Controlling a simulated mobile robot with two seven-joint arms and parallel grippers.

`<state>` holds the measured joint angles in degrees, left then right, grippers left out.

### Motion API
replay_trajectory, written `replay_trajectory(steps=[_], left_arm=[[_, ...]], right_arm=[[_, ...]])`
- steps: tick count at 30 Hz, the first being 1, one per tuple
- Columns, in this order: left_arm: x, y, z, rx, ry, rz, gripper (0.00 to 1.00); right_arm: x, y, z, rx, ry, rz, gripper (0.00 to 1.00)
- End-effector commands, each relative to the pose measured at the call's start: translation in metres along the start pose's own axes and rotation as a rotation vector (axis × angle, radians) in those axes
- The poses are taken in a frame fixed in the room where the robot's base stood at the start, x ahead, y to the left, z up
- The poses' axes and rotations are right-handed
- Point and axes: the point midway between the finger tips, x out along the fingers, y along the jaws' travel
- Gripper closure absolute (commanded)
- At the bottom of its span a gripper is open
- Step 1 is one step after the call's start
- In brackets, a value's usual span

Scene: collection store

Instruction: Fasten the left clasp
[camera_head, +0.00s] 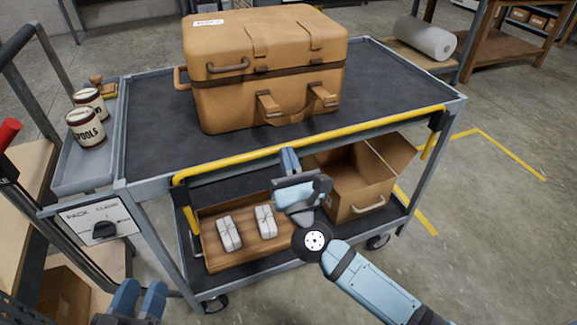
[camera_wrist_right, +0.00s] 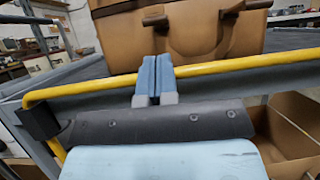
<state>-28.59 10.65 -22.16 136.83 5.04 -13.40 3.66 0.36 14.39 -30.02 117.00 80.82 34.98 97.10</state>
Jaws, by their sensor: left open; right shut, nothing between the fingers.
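A tan case (camera_head: 225,105) stands closed on the cart's top deck, and its lower front also shows in the right wrist view (camera_wrist_right: 115,40). The left clasp (camera_head: 268,107) is a tan tab low on the front face, left of a similar right clasp (camera_head: 322,98). I cannot tell whether its tab is latched. My right gripper (camera_head: 289,158) is shut and empty, in front of the yellow rail and below the clasps. Its fingers (camera_wrist_right: 154,75) point up toward the case without touching it. My left gripper (camera_head: 139,299) is open and empty at the bottom left, far from the case.
A yellow rail (camera_head: 240,161) runs along the cart's front edge, between my right gripper and the case. The lower shelf holds an open cardboard box (camera_head: 345,190) and a wooden tray (camera_head: 213,262) with wrapped bundles. Tins (camera_head: 86,127) stand on the left side shelf.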

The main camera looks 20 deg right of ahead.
Motion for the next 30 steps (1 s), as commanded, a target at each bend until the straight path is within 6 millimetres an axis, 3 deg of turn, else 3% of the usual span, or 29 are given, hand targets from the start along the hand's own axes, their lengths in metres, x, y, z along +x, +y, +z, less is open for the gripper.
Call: replay_trajectory(steps=[6,12,30], left_arm=[[-0.001,-0.002,0.003,0.003,-0.019,-0.007,0.57],[-0.001,-0.003,0.005,0.004,-0.026,-0.010,0.57],[-0.001,-0.005,0.002,0.016,-0.053,-0.019,0.57]], right_arm=[[0.039,0.000,0.001,-0.001,-0.003,-0.001,1.00],[0.057,0.000,0.000,-0.002,-0.001,0.001,1.00],[0.061,0.000,0.004,-0.003,0.012,0.001,1.00]])
